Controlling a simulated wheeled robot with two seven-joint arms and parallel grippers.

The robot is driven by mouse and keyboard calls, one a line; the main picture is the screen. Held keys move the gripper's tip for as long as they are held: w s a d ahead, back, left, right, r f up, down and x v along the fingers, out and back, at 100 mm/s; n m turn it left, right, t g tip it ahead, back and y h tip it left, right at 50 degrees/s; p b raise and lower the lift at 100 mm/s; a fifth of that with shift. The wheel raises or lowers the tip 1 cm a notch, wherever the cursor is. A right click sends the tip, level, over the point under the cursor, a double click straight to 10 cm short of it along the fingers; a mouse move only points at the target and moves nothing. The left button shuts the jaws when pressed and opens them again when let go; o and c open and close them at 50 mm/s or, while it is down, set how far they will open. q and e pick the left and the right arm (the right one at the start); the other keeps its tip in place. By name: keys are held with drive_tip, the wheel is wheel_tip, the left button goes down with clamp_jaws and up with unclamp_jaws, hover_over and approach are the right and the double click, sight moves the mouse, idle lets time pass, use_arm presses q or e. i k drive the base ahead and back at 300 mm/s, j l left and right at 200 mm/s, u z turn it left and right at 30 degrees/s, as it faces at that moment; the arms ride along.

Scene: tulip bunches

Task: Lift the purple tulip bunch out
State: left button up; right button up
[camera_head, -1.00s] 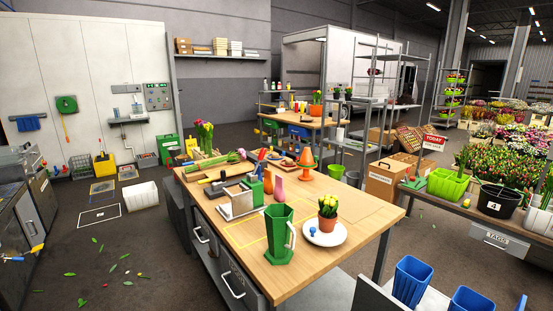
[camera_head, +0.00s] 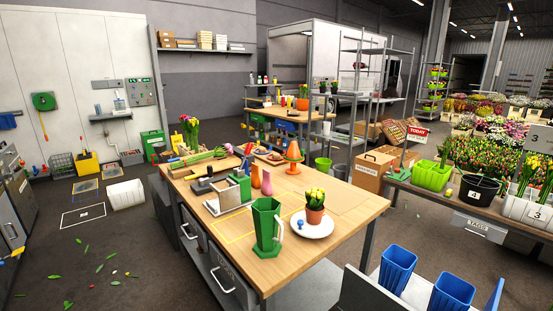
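A purple-pink tulip head (camera_head: 221,152) shows at the right end of a bunch lying on the wooden workbench, its green stems (camera_head: 195,159) pointing left. A mixed upright bunch (camera_head: 190,130) with pink, purple and yellow heads stands just behind it at the bench's back left; what holds it is hidden. I cannot tell for certain which is the purple tulip bunch. Neither of my grippers shows in the head view.
The wooden workbench (camera_head: 346,216) carries a green jug (camera_head: 267,228), a potted yellow plant (camera_head: 315,207) on a white plate, vases and an orange cone (camera_head: 293,157). Blue bins (camera_head: 397,270) stand at front right. A flower table with buckets (camera_head: 479,194) is at right. Left floor is mostly open.

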sight(185, 121)
drive_tip(key=u, duration=0.3)
drive_tip(key=i+j+u, duration=0.5)
drive_tip(key=i+u, duration=0.3)
drive_tip(key=i+j+u, duration=0.1)
drive_tip(key=i+u, duration=0.3)
drive_tip(key=i, duration=3.4)
drive_tip(key=i+z, duration=0.2)
drive_tip(key=i, duration=0.35)
drive_tip(key=i+j+z, duration=0.15)
drive_tip(key=i, duration=0.35)
drive_tip(key=i+j+z, duration=0.2)
drive_tip(key=i, duration=0.3)
drive_tip(key=i+j+z, duration=0.2)
drive_tip(key=i+j, duration=0.15)
drive_tip(key=i, duration=0.2)
drive_tip(key=i+j+z, duration=0.15)
drive_tip(key=i+j, duration=0.2)
drive_tip(key=i, duration=0.1)
